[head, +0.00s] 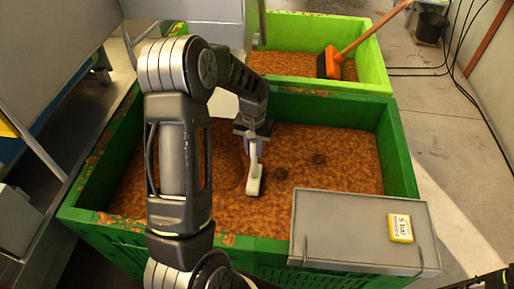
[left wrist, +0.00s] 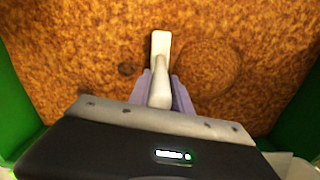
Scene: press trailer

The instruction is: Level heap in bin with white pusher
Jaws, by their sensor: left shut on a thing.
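The white pusher (head: 254,182) points down over the brown material in the dark green bin (head: 402,150). My left gripper (head: 252,138) is shut on its upper part. In the left wrist view the pusher (left wrist: 160,48) sticks out between the two fingers (left wrist: 160,92). Brown crumbly material (head: 340,178) covers the bin floor. A rounded patch (left wrist: 206,68), mound or hollow I cannot tell, lies right of the pusher in the left wrist view. Whether the pusher touches the material is unclear. My arm hides part of the bin's left side. My right gripper is not seen.
A grey box (head: 345,225) with a yellow label covers the bin's front right corner. A light green bin (head: 375,72) behind holds similar material and an orange brush (head: 330,62). Two dark lumps (head: 281,173) lie on the material.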

